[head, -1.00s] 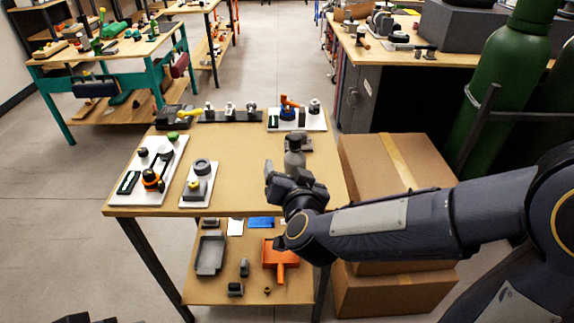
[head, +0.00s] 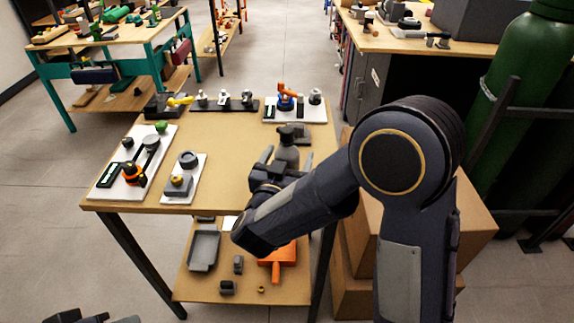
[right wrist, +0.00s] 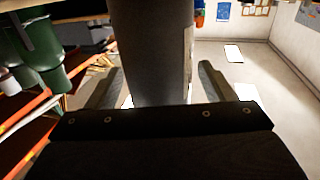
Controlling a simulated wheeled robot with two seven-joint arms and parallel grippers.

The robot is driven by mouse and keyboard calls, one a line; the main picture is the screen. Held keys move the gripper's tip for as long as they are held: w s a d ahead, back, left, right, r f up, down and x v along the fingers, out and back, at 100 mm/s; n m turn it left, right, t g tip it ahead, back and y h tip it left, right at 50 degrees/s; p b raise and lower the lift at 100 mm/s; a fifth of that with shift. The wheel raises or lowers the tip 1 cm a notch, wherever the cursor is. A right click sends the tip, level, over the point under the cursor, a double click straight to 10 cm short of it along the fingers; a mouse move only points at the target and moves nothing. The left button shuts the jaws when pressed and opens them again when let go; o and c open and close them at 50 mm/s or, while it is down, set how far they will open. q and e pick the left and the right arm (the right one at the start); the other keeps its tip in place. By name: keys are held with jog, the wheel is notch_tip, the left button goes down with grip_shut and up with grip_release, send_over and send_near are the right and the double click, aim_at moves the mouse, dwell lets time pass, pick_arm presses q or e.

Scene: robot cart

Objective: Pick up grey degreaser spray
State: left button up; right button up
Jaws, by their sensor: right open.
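The grey degreaser spray (head: 287,150) stands upright near the right side of the cart's wooden top (head: 232,165), with a dark spray head. My right gripper (head: 287,162) is at the bottle, its fingers apart on either side. In the right wrist view the bottle's grey body (right wrist: 148,50) rises between the two open fingers (right wrist: 158,85), with gaps still showing beside it. The bottle's lower part is hidden behind my gripper. Only a dark tip of my left gripper (head: 75,317) shows at the bottom left edge.
White trays with parts lie at the left (head: 140,155) and back right (head: 296,110); a smaller one (head: 184,178) is nearer the middle. A dark rack (head: 222,103) stands at the back. Cardboard boxes (head: 455,225) and a green cylinder (head: 515,95) stand right of the cart.

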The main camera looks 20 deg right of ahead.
jog(key=shift+w+d, duration=0.25)
jog(key=shift+w, duration=0.15)
jog(key=c, duration=1.2)
jog(key=shift+c, duration=0.3)
